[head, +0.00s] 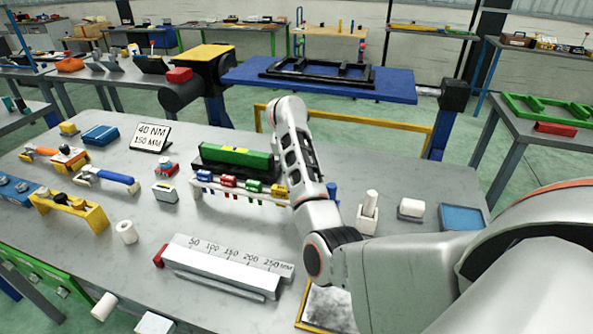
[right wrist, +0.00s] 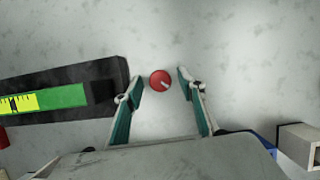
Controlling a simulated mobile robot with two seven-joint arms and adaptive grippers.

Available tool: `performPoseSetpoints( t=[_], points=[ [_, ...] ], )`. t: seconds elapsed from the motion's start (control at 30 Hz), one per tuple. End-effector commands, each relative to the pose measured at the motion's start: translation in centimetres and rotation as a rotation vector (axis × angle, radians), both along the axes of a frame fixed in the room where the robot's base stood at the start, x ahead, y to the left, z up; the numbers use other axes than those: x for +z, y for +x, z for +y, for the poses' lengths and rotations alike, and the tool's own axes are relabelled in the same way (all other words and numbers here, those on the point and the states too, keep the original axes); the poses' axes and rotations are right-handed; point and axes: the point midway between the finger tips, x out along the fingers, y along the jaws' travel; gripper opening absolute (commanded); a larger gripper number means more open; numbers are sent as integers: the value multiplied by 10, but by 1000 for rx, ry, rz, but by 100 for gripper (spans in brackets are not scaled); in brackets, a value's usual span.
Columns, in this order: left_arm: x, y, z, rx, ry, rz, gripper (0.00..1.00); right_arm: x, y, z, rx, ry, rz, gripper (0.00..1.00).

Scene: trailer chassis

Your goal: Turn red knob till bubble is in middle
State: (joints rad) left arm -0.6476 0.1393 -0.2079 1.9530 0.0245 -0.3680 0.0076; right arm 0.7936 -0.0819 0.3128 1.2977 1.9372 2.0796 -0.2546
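The red knob (right wrist: 160,80), with a pale pointer mark, shows in the right wrist view just off the right end of the level's black base (right wrist: 60,126). My right gripper (right wrist: 157,77) is open, with one finger on each side of the knob and a gap on both sides. The green level (head: 237,155) with a yellow vial lies on that base; the vial also shows in the right wrist view (right wrist: 18,103), but the bubble's position is too small to tell. In the head view my right arm hides the knob and fingers. My left gripper is not in view.
Several coloured clips hang on a white rack (head: 238,189) before the level. A sign (head: 151,137) reads 40 NM, 150 MM. A ruler block (head: 225,265) lies in front. A white holder (head: 368,212) and blue tray (head: 462,218) stand at right.

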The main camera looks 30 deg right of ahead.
Motion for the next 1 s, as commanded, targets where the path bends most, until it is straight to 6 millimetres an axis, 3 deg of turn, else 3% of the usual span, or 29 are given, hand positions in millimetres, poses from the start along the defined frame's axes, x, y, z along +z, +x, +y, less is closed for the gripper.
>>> performPoseSetpoints(
  t=[0.33,0.7,1.0],
  points=[
    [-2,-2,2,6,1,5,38,5,-1,1,1,-1,-2,39],
    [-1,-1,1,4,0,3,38,55,-15,17,0,1,-3,39],
    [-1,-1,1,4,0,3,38,70,-20,21,0,0,0,39]
  ],
)
